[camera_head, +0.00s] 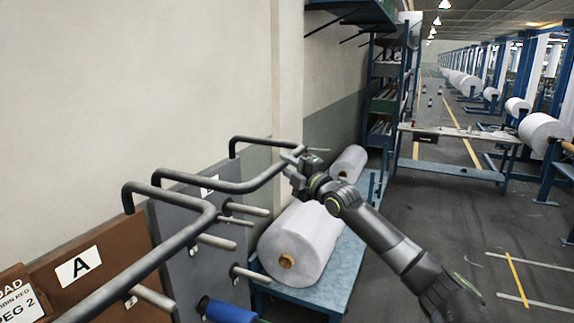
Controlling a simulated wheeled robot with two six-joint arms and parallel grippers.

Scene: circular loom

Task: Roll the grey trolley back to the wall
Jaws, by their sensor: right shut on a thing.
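The grey trolley (181,262) is an upright grey panel with pegs, left of centre beside the wall. A dark U-shaped handle bar (238,187) sticks out from it to the right. My right gripper (297,163) is shut on the far right corner of this handle. Its fingers are small and partly hidden there. The trolley's base and wheels are out of view. My left gripper is not in view.
A brown panel (108,262) marked A, with its own handle (172,243), stands nearer at lower left. A blue table (325,296) with white rolls (303,240) stands just right of the trolley. The pale wall (120,90) is behind. Open floor (440,225) lies right.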

